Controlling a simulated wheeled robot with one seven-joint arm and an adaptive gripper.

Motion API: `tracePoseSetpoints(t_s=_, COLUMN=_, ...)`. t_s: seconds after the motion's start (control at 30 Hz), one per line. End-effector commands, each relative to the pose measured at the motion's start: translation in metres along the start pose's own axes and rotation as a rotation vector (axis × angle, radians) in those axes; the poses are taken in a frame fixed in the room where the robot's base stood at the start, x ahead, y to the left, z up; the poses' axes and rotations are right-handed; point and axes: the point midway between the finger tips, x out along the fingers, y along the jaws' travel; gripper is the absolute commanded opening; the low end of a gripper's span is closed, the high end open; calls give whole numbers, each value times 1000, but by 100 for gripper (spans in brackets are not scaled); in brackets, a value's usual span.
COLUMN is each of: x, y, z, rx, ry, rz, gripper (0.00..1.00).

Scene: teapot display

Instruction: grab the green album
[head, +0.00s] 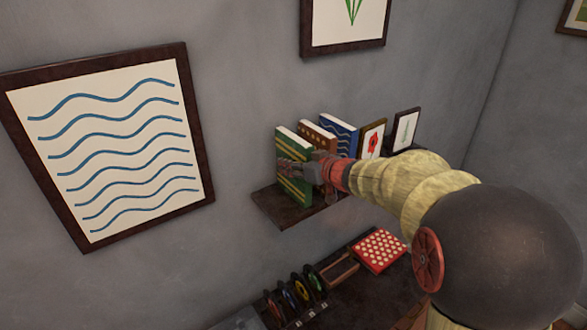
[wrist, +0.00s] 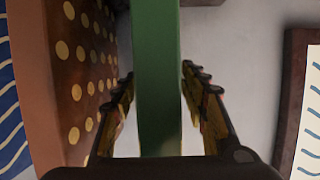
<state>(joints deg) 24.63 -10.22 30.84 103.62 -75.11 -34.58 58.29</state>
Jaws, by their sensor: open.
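The green album (head: 289,165) stands upright at the left end of the wall shelf (head: 274,203), with gold bands on its cover. In the wrist view the green album (wrist: 157,65) shows its green edge, running vertically between the fingers. My gripper (head: 297,169) is at the album in the head view. In the wrist view my gripper (wrist: 160,100) is open, with one finger on each side of the album. Narrow gaps show between the fingers and the album. My gripper hides part of the album's cover in the head view.
A brown album with gold dots (wrist: 80,75) stands just left of the left finger. A blue wave-patterned album (head: 340,134) and two small frames, one with a red flower (head: 371,140), stand further right. Below, a lower surface holds discs and a red dotted box (head: 380,248).

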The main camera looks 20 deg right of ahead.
Motion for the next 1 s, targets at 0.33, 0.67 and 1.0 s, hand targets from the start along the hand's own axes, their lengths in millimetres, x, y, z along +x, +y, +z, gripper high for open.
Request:
tracePoseSetpoints(t_s=0.33, x=0, y=0, z=0, rx=0, ry=0, rz=1, gripper=32)
tracePoseSetpoints(t_s=0.67, x=-1, y=0, z=0, rx=0, ry=0, rz=1, gripper=13)
tracePoseSetpoints(t_s=1.0, x=-1, y=0, z=0, rx=0, ry=0, rz=1, gripper=0)
